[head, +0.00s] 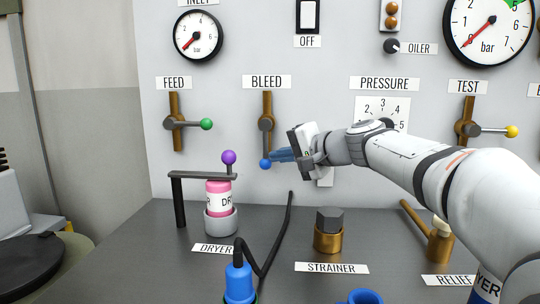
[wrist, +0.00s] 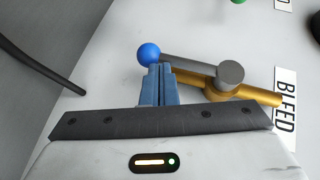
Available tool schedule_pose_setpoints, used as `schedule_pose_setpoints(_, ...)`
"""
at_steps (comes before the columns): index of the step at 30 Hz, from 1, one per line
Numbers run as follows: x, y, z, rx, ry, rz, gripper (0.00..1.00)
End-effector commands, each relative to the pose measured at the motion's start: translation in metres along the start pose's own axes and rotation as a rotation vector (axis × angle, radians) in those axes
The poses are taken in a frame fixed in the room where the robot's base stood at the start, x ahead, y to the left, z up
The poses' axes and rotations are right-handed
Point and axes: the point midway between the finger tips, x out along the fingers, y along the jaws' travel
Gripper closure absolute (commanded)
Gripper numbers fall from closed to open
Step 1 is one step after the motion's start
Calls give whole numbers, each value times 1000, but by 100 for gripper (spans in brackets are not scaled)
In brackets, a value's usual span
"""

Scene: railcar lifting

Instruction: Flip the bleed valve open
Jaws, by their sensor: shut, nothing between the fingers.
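The bleed valve (head: 267,124) sits on the panel under the BLEED label, a grey hub on an upright brass pipe. Its grey lever hangs down roughly along the pipe and ends in a blue ball (head: 265,163). In the wrist view the blue ball (wrist: 150,54) is just beyond my fingertips, and the lever (wrist: 190,61) runs right to the hub (wrist: 230,75). My gripper (head: 276,156) is shut and empty, its blue fingers just right of the ball. The fingertips (wrist: 160,68) overlap the ball's lower edge; I cannot tell whether they touch.
The feed valve (head: 175,124) and test valve (head: 467,129) have levers pointing right. Below stand the dryer (head: 219,199) with its purple-knobbed clamp (head: 229,158), a black hose (head: 270,255) and the strainer (head: 328,235). The pressure dial (head: 384,108) is partly behind my arm.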

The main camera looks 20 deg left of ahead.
Motion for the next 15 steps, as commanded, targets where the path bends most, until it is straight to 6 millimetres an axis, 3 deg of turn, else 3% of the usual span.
schedule_pose_setpoints(15, -74, -1, 3, 0, 3, -1, 100)
